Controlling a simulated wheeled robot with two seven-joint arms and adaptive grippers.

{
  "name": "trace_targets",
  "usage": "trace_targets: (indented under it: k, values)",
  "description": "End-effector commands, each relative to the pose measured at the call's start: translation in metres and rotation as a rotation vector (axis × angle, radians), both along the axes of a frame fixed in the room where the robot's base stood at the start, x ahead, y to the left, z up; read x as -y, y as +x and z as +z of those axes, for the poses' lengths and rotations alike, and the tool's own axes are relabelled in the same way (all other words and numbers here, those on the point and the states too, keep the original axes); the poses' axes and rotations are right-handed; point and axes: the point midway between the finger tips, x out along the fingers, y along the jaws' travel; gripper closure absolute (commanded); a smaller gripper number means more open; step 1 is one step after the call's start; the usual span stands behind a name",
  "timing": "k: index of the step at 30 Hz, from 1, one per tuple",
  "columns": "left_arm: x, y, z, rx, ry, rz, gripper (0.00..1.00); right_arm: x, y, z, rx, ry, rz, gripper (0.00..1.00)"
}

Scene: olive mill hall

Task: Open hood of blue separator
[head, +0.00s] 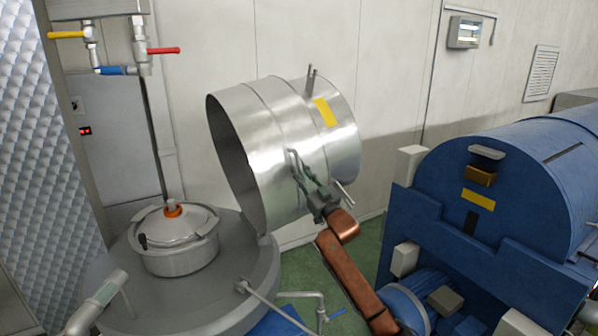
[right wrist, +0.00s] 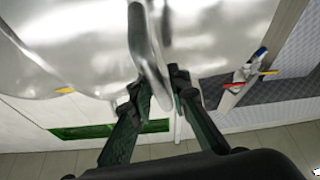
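The hood (head: 270,140), a shiny steel drum with a yellow label, is tipped up on its side at the right rim of the round grey separator top (head: 115,265). Its open end faces left, over the exposed steel bowl lid (head: 175,237). A little blue of the body (head: 278,322) shows below. My right gripper (head: 302,178) is at the bar handle on the hood's side. In the right wrist view its fingers (right wrist: 158,92) close in on both sides of the handle (right wrist: 143,40). My left gripper is not in view.
A large blue machine (head: 510,190) stands at the right, close to my right arm. Pipes with yellow, red and blue valve levers (head: 163,50) hang at the upper left. Green floor (head: 300,268) shows between the machines. A pale wall (head: 390,60) is behind the hood.

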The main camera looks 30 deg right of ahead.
Motion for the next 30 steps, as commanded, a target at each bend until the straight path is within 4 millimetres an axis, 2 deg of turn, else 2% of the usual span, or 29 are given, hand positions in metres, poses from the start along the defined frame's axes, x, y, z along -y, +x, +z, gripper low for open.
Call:
trace_targets:
  k: [6,30]
  values:
    - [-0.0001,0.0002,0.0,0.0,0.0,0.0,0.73,-0.0004,-0.0001,0.0024,0.004,0.0,0.001,0.7]
    - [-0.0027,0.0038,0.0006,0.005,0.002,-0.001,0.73,-0.0012,-0.0051,0.0028,0.008,-0.001,0.002,0.7]
